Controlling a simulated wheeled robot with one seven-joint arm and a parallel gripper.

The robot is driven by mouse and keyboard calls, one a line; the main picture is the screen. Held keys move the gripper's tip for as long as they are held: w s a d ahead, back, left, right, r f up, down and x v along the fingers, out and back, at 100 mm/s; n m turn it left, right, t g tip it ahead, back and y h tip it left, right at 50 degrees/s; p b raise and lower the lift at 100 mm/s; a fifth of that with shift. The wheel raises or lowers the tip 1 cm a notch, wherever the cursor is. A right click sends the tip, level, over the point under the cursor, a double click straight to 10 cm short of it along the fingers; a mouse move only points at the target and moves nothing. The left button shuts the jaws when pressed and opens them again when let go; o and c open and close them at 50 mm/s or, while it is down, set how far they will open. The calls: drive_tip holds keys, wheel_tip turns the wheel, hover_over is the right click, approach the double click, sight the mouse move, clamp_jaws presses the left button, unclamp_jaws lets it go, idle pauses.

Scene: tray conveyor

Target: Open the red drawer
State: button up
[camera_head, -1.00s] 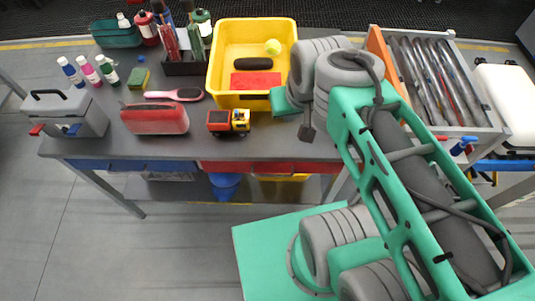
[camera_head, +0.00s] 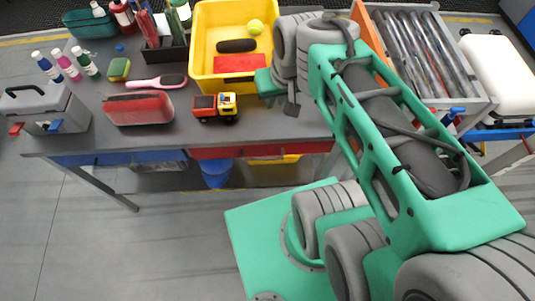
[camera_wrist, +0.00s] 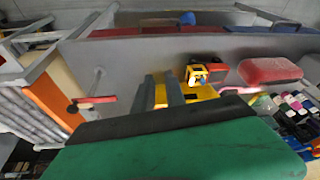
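The red drawer (camera_head: 235,152) shows as a red front under the table's near edge, right of a blue drawer front (camera_head: 125,158). It looks closed. In the wrist view the red drawer (camera_wrist: 190,30) appears as a thin strip near the top, beyond the tabletop. My gripper (camera_wrist: 160,88) shows in the wrist view with two grey fingers apart, nothing between them but the yellow bin behind. It is above the tabletop, away from the drawer.
On the table (camera_head: 165,135) stand a yellow bin (camera_head: 205,55), a toy truck (camera_head: 215,107), a red case (camera_head: 138,108), a grey toolbox (camera_head: 45,110) and several bottles. A roller conveyor (camera_head: 430,55) is at right. The floor before the drawer is partly clear.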

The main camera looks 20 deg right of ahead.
drive_tip(key=shift+o, duration=0.2)
drive_tip(key=s+d+f+m+g+y+b, duration=0.1)
drive_tip(key=f+m+y+b, duration=0.1)
drive_tip(key=f, duration=0.8)
drive_tip(key=d+f+m+g+y+b, duration=0.1)
drive_tip(key=f+b, duration=0.3)
drive_tip(key=f, duration=0.6)
drive_tip(key=shift+s+d+f+m+g+y, duration=0.3)
drive_tip(key=shift+s+d+m+g+y, duration=0.1)
drive_tip(key=shift+d+g+y, duration=0.35)
drive_tip(key=m+t+y+b, duration=0.7)
drive_tip(key=m+t+y, duration=0.1)
drive_tip(key=m, duration=0.1)
approach(267, 158)
drive_tip(key=w+a+f, duration=0.1)
drive_tip(key=a, duration=0.1)
drive_tip(key=shift+w+a+f, duration=0.2)
drive_tip(key=shift+w, duration=0.2)
drive_tip(key=x, duration=0.7)
drive_tip(key=shift+r, duration=0.1)
clamp_jaws()
